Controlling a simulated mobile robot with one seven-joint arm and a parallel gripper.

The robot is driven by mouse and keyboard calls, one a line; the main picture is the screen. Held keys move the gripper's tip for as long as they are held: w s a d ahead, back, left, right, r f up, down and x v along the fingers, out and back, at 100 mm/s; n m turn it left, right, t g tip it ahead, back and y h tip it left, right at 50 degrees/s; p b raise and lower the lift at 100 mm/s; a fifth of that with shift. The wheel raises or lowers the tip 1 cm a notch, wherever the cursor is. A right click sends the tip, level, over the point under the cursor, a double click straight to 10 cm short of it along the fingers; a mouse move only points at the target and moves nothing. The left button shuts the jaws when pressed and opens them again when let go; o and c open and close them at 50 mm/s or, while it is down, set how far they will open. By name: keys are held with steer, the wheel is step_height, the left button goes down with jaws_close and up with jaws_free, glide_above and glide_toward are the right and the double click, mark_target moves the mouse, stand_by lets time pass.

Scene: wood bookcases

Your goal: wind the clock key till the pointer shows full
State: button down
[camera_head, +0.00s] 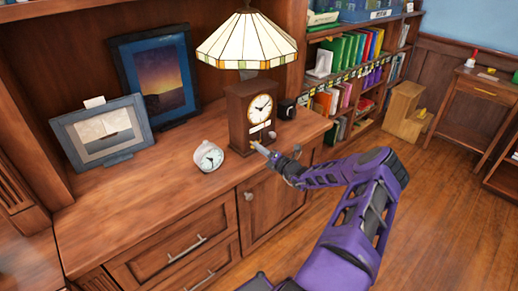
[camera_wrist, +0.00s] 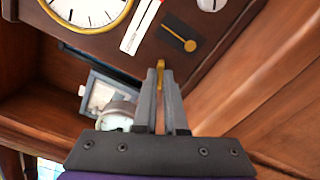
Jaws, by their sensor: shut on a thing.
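The wooden clock (camera_head: 237,118) stands upright on the cabinet top, under the lamp. Its white dial (camera_wrist: 92,8) is partly cut off in the wrist view. Beside the dial are a white strip (camera_wrist: 139,28) with a red mark and a dark plate (camera_wrist: 172,29) with a brass, round-ended piece (camera_wrist: 190,45). The strip's reading is too small to tell. My gripper (camera_wrist: 161,75) is shut on a narrow brass piece, seemingly the key (camera_wrist: 161,67), close to the clock's lower front. I cannot tell whether the key touches the clock. In the head view my gripper (camera_head: 259,147) hides part of the clock's base.
A round white alarm clock (camera_head: 208,157) stands left of the wooden clock. Two framed pictures (camera_head: 98,134) stand behind it. A stained-glass lamp (camera_head: 247,42) overhangs the clock, and a dark mug-like object (camera_head: 287,109) is at its right. The cabinet's front left top is clear.

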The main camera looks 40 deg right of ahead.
steer(key=c, duration=1)
jaws_free()
steer(key=shift+s, duration=0.15)
steer(key=s, duration=0.5)
steer(key=s+d, duration=0.1)
steer(key=s, duration=1.1)
steer(key=shift+d+p, duration=0.15)
steer(key=shift+p, duration=0.2)
